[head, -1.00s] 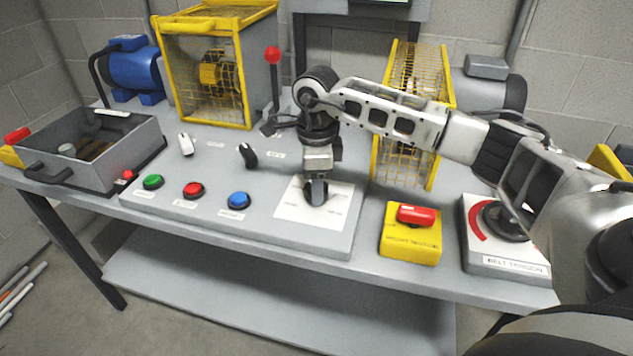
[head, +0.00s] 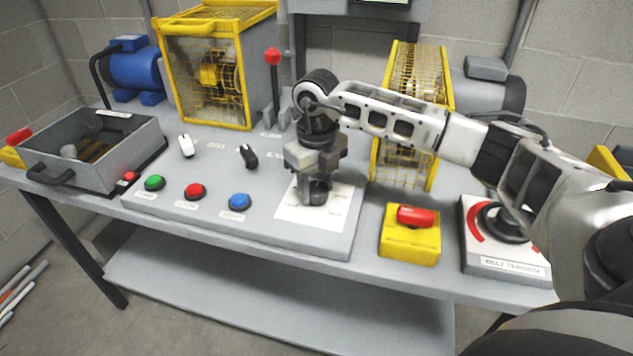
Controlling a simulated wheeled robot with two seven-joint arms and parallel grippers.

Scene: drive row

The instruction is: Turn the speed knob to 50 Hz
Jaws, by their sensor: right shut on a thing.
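The speed knob (head: 315,197) is a dark knob on a white dial plate (head: 293,211) at the right end of the grey control panel. My right gripper (head: 314,188) points straight down over it and is shut on the knob. The gripper hides most of the knob and part of the plate. The scale print on the plate is too small to read, so the knob's setting cannot be told. My left gripper is not in view.
Green (head: 154,183), red (head: 194,191) and blue (head: 239,202) buttons lie left of the dial. A red-knobbed lever (head: 273,57) stands behind. A yellow box with a red switch (head: 416,215) and a belt tension dial (head: 502,222) are to the right.

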